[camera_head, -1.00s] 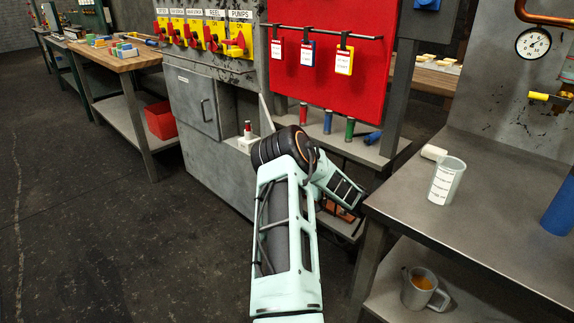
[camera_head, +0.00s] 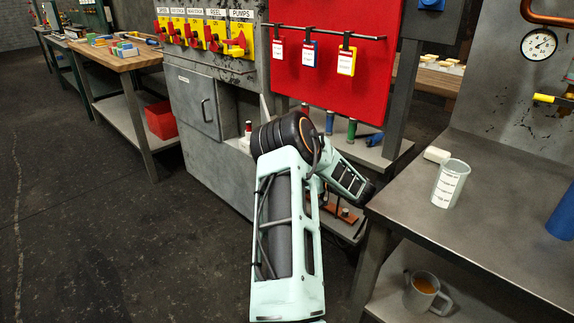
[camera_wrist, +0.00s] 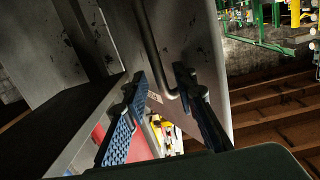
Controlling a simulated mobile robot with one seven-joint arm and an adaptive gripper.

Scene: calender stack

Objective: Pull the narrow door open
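The narrow door (camera_head: 192,103) is a grey metal panel with a small label and a curved bar handle (camera_head: 204,110), low on the grey cabinet below the yellow switches. I cannot tell whether it is slightly ajar. In the wrist view the worn grey door panel (camera_wrist: 192,35) fills the upper middle, with its dark bar handle (camera_wrist: 150,50) running down and bending. My gripper (camera_wrist: 163,82) is open, its two blue-padded fingers apart, with the lower bend of the handle appearing between the fingertips. Contact is not clear. The head view hides my gripper behind my arm.
A dark recess (camera_head: 228,98) lies right of the door. A red tag board (camera_head: 325,75) hangs above a low shelf with coloured cylinders. The floor (camera_head: 90,220) at left is clear.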

